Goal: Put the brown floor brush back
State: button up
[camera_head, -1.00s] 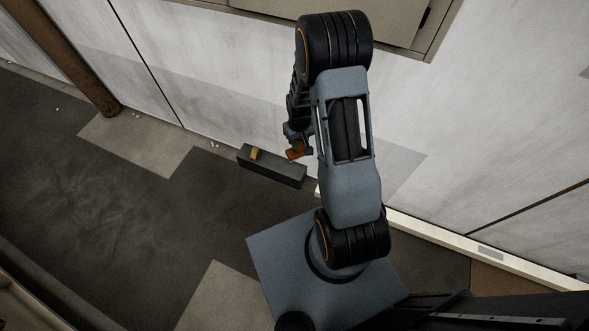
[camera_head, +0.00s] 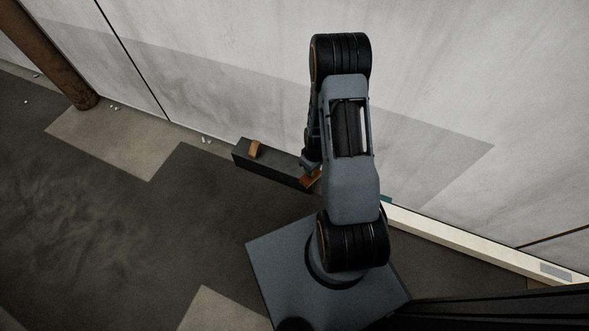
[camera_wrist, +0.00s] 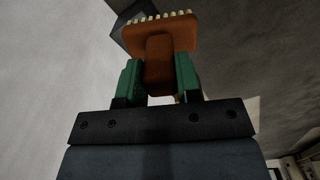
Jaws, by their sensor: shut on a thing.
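My gripper (camera_wrist: 158,78) is shut on the brown floor brush (camera_wrist: 165,38). Its green pads press either side of the brush's block-like handle. The brush head is orange-brown, with a row of pale bristles facing away from the gripper. In the head view the brush (camera_head: 313,178) shows beside my arm, at the right end of a long dark grey box (camera_head: 268,168). I cannot tell whether it touches the box. My gripper (camera_head: 309,168) is partly hidden by my arm there. A corner of the dark box also shows behind the bristles in the wrist view (camera_wrist: 130,14).
A small orange-tan block (camera_head: 254,149) sits on the left part of the dark box. The box stands on the floor near a pale wall (camera_head: 230,70). A brown post (camera_head: 55,60) is at upper left. A pale skirting ledge (camera_head: 465,240) runs along the right.

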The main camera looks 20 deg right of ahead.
jog(key=w+f+b, duration=0.9)
jog(key=w+f, duration=0.4)
jog(key=w, duration=0.1)
jog(key=shift+f, duration=0.35)
jog(key=shift+r, duration=0.1)
jog(key=o, duration=0.5)
jog(key=shift+f, duration=0.2)
jog(key=o, duration=0.5)
jog(key=shift+r, duration=0.1)
